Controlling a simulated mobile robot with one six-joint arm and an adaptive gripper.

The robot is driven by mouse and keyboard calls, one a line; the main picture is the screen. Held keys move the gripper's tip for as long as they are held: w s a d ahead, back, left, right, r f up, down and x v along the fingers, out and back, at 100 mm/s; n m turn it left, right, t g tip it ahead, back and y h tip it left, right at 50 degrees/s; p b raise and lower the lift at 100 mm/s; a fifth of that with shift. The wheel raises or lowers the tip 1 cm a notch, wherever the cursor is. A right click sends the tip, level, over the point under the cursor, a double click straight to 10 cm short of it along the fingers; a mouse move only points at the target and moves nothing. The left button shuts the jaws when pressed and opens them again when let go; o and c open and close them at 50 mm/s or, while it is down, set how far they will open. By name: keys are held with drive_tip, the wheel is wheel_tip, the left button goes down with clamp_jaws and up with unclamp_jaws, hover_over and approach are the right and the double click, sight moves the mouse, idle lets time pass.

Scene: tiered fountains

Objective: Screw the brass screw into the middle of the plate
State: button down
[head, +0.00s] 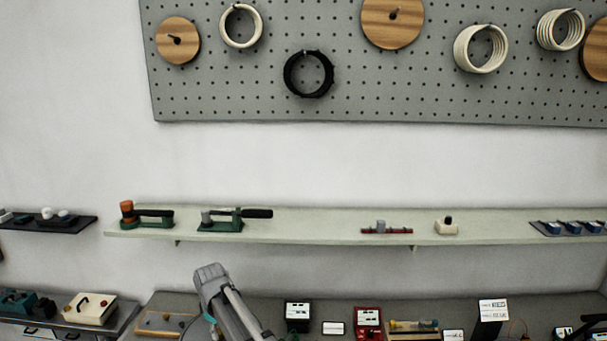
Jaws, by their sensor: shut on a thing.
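In the head view I cannot make out the brass screw or the plate. A grey link of my arm (225,300) rises from the bottom edge, left of the middle, in front of the bench. My gripper is not visible in this view, so what it holds does not show. The arm hides part of the bench behind it.
A grey bench (262,306) runs along the bottom, with a wooden board (150,321), a black device (298,312) and a red device (368,321). Above are a pale shelf (320,226) holding green tools and a pegboard (270,80) with rings and wooden discs.

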drive_tip(key=m, duration=0.4)
drive_tip(key=shift+m, duration=0.4)
drive_tip(key=shift+m, duration=2.5)
drive_tip(key=m, duration=0.2)
drive_tip(key=shift+m, duration=1.5)
